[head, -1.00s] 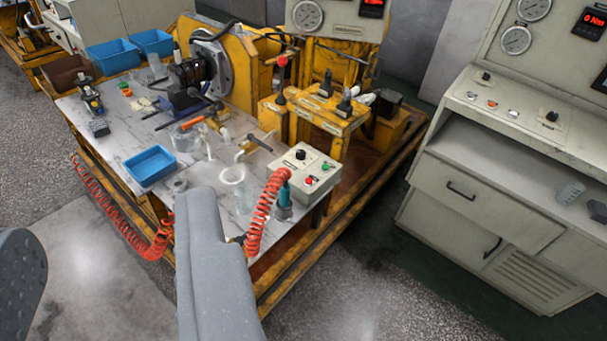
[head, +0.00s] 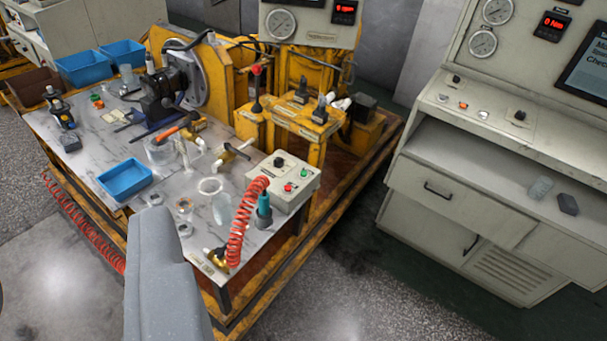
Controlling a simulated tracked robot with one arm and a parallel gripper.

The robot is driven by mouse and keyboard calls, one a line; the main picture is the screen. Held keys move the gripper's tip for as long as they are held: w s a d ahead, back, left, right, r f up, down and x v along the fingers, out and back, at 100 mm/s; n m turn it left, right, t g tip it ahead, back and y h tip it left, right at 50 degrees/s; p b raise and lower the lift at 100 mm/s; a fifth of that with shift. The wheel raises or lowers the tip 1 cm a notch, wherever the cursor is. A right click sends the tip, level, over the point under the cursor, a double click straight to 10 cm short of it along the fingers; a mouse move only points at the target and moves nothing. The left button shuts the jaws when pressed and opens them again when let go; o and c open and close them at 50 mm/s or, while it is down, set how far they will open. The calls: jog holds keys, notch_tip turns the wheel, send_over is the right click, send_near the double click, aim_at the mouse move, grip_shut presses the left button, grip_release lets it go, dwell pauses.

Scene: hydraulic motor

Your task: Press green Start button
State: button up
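The green button (head: 304,173) is on the top face of a small pale control box (head: 268,179) at the right front corner of the workbench. A red button (head: 289,187) sits just in front of it, and a black knob (head: 279,162) is to its left. The green button is small but unobstructed. I cannot read any label on it. A grey part of my arm rises from the bottom edge, left of and nearer than the box, well apart from it. No gripper fingertips can be made out.
A red coiled hose (head: 245,215) with a teal tool (head: 264,207) stands against the box's front left. A blue tray (head: 125,180) and loose parts lie on the bench (head: 88,150). Another console (head: 470,165) with knobs and buttons is at the right. Floor between them is clear.

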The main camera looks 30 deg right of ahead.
grip_shut()
dwell(1.5)
